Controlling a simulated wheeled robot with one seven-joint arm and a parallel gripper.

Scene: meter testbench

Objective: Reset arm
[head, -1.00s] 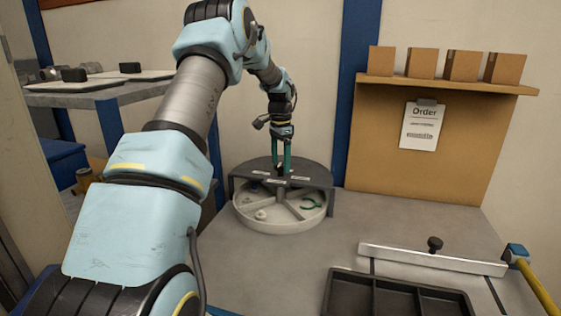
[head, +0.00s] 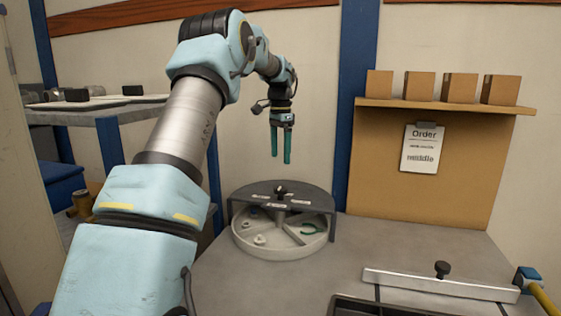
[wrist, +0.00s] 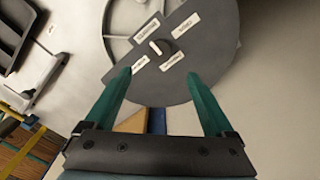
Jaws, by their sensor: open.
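My gripper (head: 281,160) is open and empty, its two green fingers pointing down in the air above the round turntable. The turntable has a dark half cover (head: 308,198) with a black knob (head: 280,190) and small white labels on top. The covered compartments are hidden.
A black tray (head: 352,306) and a metal bar with a black knob (head: 440,283) lie at the front right. An order sheet (head: 420,150) hangs on the brown board below a shelf of boxes (head: 419,86). A side table (head: 100,111) stands at left. The grey tabletop between is clear.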

